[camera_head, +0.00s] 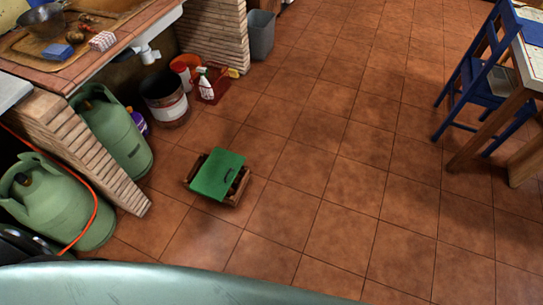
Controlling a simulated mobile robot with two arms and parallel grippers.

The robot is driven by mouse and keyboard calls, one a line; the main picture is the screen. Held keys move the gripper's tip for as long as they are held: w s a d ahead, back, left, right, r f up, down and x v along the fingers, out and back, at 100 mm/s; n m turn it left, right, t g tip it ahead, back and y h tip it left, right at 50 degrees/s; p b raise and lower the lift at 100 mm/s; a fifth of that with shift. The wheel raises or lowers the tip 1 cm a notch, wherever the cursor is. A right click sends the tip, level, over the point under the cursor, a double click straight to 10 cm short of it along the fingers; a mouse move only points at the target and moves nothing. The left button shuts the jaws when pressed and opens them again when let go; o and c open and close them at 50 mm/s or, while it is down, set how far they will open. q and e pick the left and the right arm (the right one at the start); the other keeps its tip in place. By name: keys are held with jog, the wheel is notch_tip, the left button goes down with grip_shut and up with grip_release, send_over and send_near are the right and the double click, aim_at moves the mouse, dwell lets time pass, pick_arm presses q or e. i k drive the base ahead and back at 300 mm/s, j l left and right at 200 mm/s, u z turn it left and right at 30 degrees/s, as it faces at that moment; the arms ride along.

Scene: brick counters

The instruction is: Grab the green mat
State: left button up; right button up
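A green flat rectangular piece (217,174), which may be the green mat, lies on top of a small brown wooden crate or stool (240,187) on the tiled floor, left of the picture's middle. Neither my left nor my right gripper is in view.
Green gas cylinders (111,135) stand under the brick counter (80,147) at left. A bucket (164,97), a spray bottle (206,84) and a grey bin (261,35) stand behind. A blue chair (483,85) and table are at right. The middle floor (340,150) is clear.

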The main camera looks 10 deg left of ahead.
aim_at(214, 180)
jog(key=i+l+z, duration=0.25)
jog(key=i, duration=0.2)
jog(key=i+z, duration=0.2)
jog(key=i, duration=0.25)
jog(key=i+u, duration=0.35)
jog(key=i+l+u, duration=0.15)
jog(key=i+u, duration=0.25)
jog(key=i+l+u, duration=0.2)
jog(key=i+u, duration=0.15)
